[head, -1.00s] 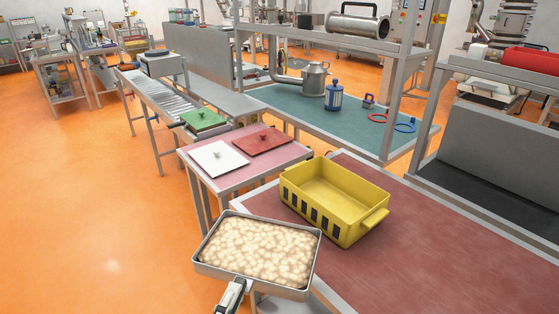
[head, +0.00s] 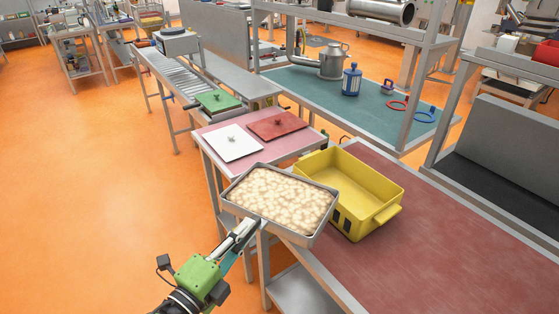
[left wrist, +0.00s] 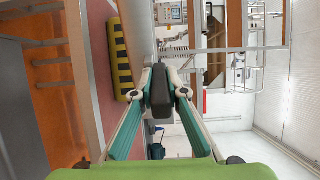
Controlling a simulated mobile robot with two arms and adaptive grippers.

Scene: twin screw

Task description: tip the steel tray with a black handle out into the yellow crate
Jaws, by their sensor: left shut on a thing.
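The steel tray (head: 326,220) is full of pale, lumpy pieces (head: 280,194). It looks roughly level and overlaps the left side of the yellow crate (head: 372,182) in the head view. My left gripper (head: 243,234) is shut on the tray's handle, at the near left of the tray. In the left wrist view the fingers close on the black handle (left wrist: 160,92). The yellow crate stands upright on the red-topped bench and its visible inside looks empty; its left part is hidden behind the tray. It also shows in the left wrist view (left wrist: 120,62). My right gripper is out of view.
The red-topped bench (head: 440,255) is clear to the right of the crate. A green-topped shelf bench (head: 325,88) stands further back.

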